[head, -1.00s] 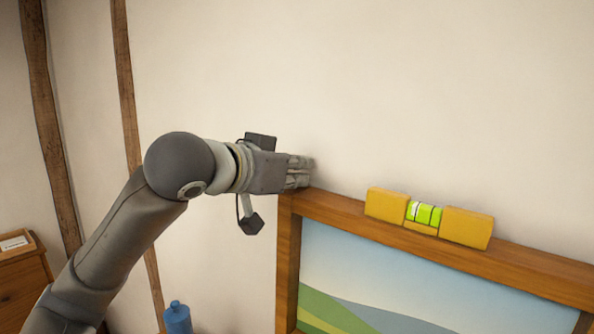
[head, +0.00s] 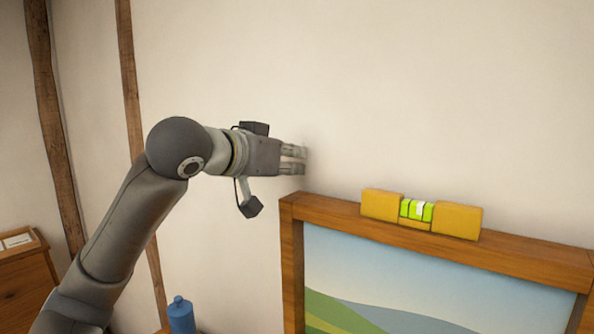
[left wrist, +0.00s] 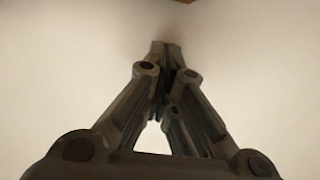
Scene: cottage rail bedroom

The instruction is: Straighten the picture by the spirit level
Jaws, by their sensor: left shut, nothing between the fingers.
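The framed landscape picture (head: 330,264) hangs on the wall at the lower right, its wooden frame (head: 294,262) cut off by the image edges. A yellow spirit level (head: 457,221) lies along the frame's top edge. My left gripper (head: 302,159) is above the frame's top left corner, by the wall and apart from the frame. Its fingers are shut and empty, as the left wrist view (left wrist: 166,47) also shows. My right gripper is not in view.
A wooden cabinet (head: 20,285) with a pale card on top stands at the far left. A blue bottle (head: 181,318) shows at the bottom. Dark timber posts (head: 130,90) run up the wall. The wall above the picture is clear.

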